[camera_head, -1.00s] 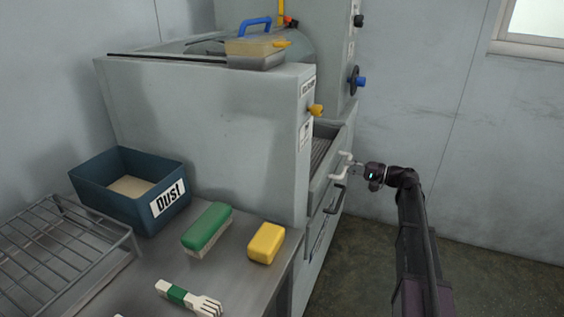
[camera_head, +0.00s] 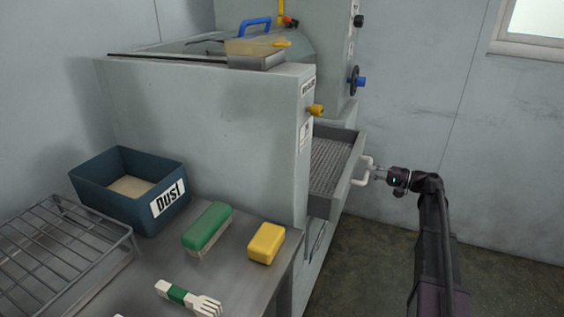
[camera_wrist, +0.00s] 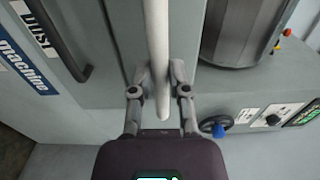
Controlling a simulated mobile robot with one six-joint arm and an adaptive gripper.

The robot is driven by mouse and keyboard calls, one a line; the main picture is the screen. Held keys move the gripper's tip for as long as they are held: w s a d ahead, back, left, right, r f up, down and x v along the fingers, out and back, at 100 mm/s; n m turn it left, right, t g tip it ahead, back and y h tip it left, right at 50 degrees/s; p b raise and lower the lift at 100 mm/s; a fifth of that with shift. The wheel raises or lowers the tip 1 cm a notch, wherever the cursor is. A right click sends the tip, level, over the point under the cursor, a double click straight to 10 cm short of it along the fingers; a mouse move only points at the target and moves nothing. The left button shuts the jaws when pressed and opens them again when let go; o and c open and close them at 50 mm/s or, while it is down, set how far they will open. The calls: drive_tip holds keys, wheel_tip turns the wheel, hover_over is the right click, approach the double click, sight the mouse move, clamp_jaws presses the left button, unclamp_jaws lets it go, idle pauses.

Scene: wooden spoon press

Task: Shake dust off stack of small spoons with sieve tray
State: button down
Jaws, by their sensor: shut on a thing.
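The sieve tray (camera_head: 332,165) is a grey drawer with a mesh-like floor, pulled partly out of the machine's right side. Its pale handle (camera_head: 367,172) sticks out from the drawer front. My gripper (camera_head: 374,174) is at this handle. In the wrist view, the fingers of my gripper (camera_wrist: 160,78) are closed around the pale handle bar (camera_wrist: 158,35), one on each side. No stack of small spoons can be made out in either view; the far inside of the tray is hidden by the machine.
The grey machine (camera_head: 210,130) stands behind a metal table (camera_head: 240,285). Floor right of the drawer is clear.

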drive_tip(key=shift+w, duration=0.1)
drive_tip(key=x, duration=0.7)
drive_tip(key=shift+a, duration=0.1)
drive_tip(key=shift+c, duration=1.8)
unclamp_jaws()
drive_tip(key=v, duration=0.7)
